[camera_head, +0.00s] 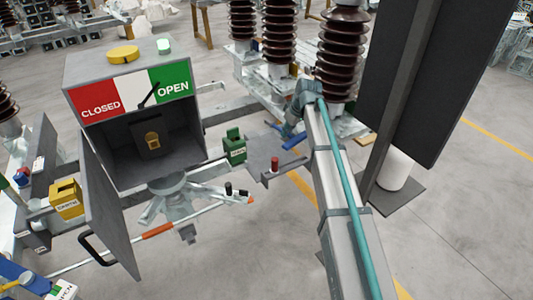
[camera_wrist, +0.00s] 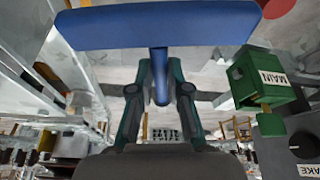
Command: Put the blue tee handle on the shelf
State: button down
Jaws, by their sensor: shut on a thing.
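The blue tee handle (camera_head: 294,141) is held beyond the end of my arm, by the right edge of a small grey shelf (camera_head: 257,164). In the wrist view, its wide blue bar (camera_wrist: 160,27) lies across the top. Its stem (camera_wrist: 160,75) runs down between both fingers of my gripper (camera_wrist: 161,92), which is shut on the stem. My gripper (camera_head: 287,128) is small and partly hidden by my arm in the head view. I cannot tell whether the handle touches the shelf.
A red cylinder (camera_head: 274,164) stands on the shelf. A green block (camera_head: 235,148) marked MAIN in the wrist view (camera_wrist: 262,75) stands left of the handle. An open grey box (camera_head: 130,120) with a CLOSED/OPEN panel is further left. A dark upright panel (camera_head: 430,70) stands right of my arm.

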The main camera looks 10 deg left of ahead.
aim_at(271, 122)
jog(key=w+a+f+n, duration=0.1)
jog(key=w+a+n, duration=0.1)
jog(key=w+a+f+n+g, duration=0.1)
jog(key=w+a+n, duration=0.1)
jog(key=a, duration=0.1)
jog(key=w+a+n+g+b, duration=0.1)
jog(key=w+a+n, duration=0.1)
jog(key=shift+w+a+f+y, duration=0.1)
jog(key=shift+a+f+y, duration=0.1)
jog(key=shift+f+y, duration=0.2)
jog(key=shift+a+f, duration=0.1)
jog(key=shift+f, duration=0.15)
jog(key=shift+f+p, duration=1.15)
jog(key=shift+f, duration=3.55)
jog(key=shift+f, duration=0.2)
jog(key=c, duration=1.1)
grip_release()
jog(key=shift+c, duration=0.2)
jog(key=shift+r, duration=0.1)
jog(key=b+v, duration=0.2)
jog(key=v, duration=1)
